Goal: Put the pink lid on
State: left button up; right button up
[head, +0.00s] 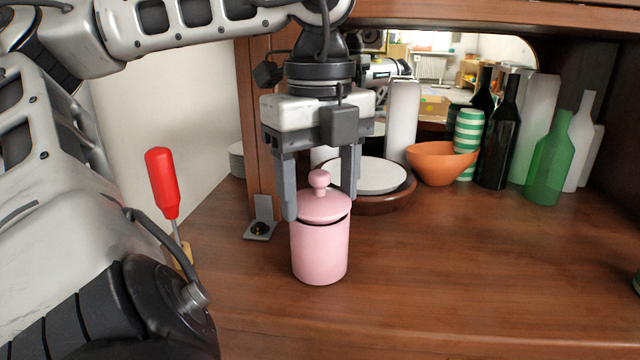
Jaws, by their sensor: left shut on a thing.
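The pink lid (324,210) with its round knob is over the mouth of the pink jar (319,254), which stands upright on the wooden top. A thin dark gap shows between the lid's edge and the jar's rim, so the lid looks slightly raised or tilted. My left gripper (319,200) points straight down, with one finger on each side of the lid, and is shut on it. The far finger's contact is partly hidden behind the lid. My right gripper is not in view.
A brown dish with a white plate (368,176) stands close behind the jar. An orange bowl (440,163), a striped cup (467,132), dark bottles and a green bottle (549,160) stand back right. A red-handled screwdriver (162,183) is at left.

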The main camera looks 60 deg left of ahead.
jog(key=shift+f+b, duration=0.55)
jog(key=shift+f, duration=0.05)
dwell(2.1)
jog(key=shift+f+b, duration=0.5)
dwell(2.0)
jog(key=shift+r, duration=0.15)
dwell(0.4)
